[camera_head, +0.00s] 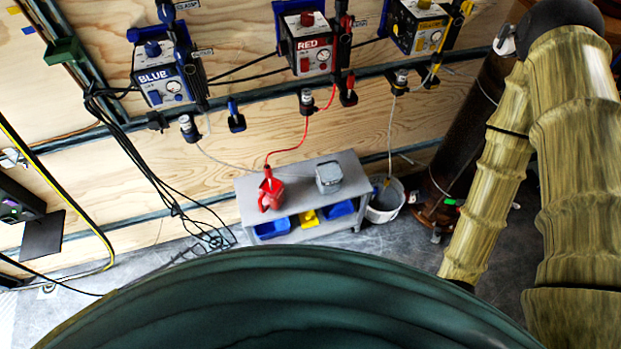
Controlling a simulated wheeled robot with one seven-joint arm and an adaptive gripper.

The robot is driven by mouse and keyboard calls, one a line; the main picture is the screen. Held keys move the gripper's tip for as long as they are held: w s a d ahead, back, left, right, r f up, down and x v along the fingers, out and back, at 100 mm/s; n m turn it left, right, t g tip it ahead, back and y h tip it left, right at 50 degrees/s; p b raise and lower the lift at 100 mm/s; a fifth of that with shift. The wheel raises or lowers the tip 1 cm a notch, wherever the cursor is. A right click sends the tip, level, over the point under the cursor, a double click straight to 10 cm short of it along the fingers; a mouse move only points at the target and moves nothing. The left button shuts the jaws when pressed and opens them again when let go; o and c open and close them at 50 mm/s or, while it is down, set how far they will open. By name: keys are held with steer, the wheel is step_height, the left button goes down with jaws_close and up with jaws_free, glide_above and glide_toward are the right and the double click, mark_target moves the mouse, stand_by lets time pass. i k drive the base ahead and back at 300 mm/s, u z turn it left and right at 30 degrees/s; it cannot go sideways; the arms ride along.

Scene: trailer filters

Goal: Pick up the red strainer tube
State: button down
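A thin red tube (286,150) hangs below the pump box labelled RED (309,45) and curves down to a red jug (272,191). Its lower end is at the mouth of the jug; I cannot make out a strainer there. The jug stands at the left of a grey bench top. My arm, in a ribbed yellowish cover, fills the right side of the view. My gripper does not show.
The grey bench (243,203) also bears a grey container (328,177), with blue and yellow bins below. A white bucket (385,203) stands right of it. BLUE (160,78) and yellow (419,25) pump boxes flank the RED one. Black cables hang at left.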

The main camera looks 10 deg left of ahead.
mark_target(267, 169)
steer(key=z, duration=2.6)
steer(key=k, duration=2.1)
steer(key=u, duration=2.4)
